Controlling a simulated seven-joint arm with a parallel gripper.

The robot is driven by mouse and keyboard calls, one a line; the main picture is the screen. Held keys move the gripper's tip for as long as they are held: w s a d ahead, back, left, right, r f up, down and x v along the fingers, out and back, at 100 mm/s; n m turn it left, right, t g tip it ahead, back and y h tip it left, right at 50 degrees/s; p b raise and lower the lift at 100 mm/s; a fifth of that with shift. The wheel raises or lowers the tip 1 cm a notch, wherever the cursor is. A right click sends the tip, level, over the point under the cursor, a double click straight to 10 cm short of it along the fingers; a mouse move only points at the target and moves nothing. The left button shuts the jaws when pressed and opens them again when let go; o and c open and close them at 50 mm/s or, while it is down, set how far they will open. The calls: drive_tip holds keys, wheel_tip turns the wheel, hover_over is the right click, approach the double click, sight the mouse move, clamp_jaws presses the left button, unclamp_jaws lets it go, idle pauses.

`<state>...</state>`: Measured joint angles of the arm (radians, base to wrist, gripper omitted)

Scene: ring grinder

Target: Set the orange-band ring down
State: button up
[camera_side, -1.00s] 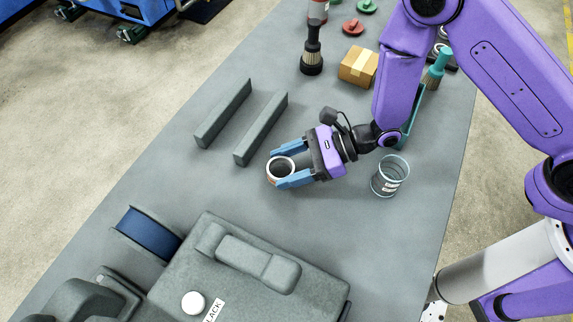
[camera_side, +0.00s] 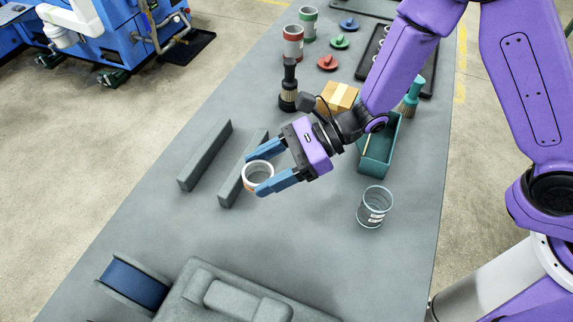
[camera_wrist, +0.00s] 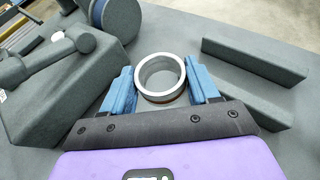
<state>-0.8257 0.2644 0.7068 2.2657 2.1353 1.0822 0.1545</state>
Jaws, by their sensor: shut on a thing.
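The orange-band ring (camera_side: 247,184) is a short pale cylinder with a white rim and a bit of orange low on its side. My gripper (camera_side: 258,174) is shut on it, one blue finger on each side. In the wrist view the ring (camera_wrist: 160,96) sits between the fingertips of my gripper (camera_wrist: 160,76), its opening facing the camera. In the side view the ring overlaps the right-hand grey rail (camera_side: 231,183). I cannot tell its exact height above the table.
A second grey rail (camera_side: 205,155) runs parallel at left. A clear cylinder (camera_side: 374,208) stands at right, near a teal bin (camera_side: 375,165). A cardboard box (camera_side: 338,95) and brush (camera_side: 289,88) are behind. A grey machine (camera_side: 235,292) fills the front. Table between is clear.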

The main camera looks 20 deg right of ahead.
drive_tip(key=w+d+n+g+h, duration=0.2)
drive_tip(key=w+d+n+g, duration=0.45)
drive_tip(key=w+d, duration=0.45)
drive_tip(key=shift+g+y, duration=0.3)
drive_tip(key=shift+g, duration=0.15)
wheel_tip(320, 180, down, 10)
drive_tip(key=shift+s+d+f, duration=0.1)
drive_tip(key=shift+d+f, duration=0.05)
drive_tip(key=shift+f, duration=0.05)
drive_tip(key=shift+f, duration=0.2)
drive_tip(key=o, duration=1.2)
drive_tip(key=shift+c, duration=0.2)
drive_tip(key=shift+r, duration=0.1)
